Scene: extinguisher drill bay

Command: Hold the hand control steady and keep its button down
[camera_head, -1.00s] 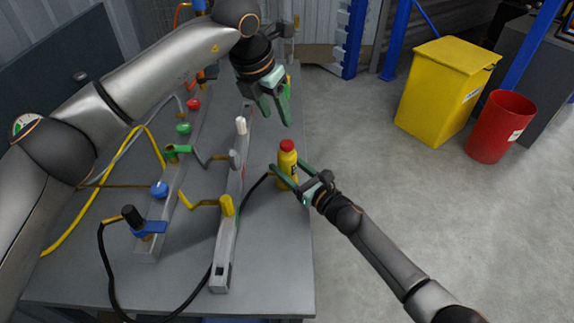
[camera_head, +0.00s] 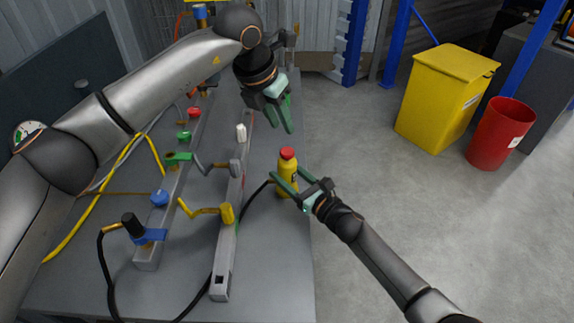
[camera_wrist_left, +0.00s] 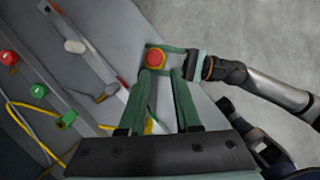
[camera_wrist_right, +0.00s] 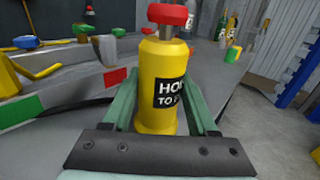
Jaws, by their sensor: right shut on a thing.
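The hand control (camera_head: 287,180) is a yellow upright cylinder with a red button (camera_head: 287,153) on top and a black label with white lettering. It stands near the bench's right edge. My right gripper (camera_head: 288,184) is shut on its body, and the right wrist view shows the control (camera_wrist_right: 152,85) between the fingers. There a narrow neck shows under the red button (camera_wrist_right: 167,14). My left gripper (camera_head: 280,115) is empty and open, with a gap between its fingers, above and behind the control. The left wrist view looks down on the red button (camera_wrist_left: 155,58), beyond the fingertips. Nothing touches the button.
The grey bench (camera_head: 265,270) carries two rails with coloured valves and levers (camera_head: 228,212) left of the control. A black hose (camera_head: 258,190) runs to the control. A yellow bin (camera_head: 440,100) and a red bucket (camera_head: 498,135) stand on the floor at right, with clear floor between.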

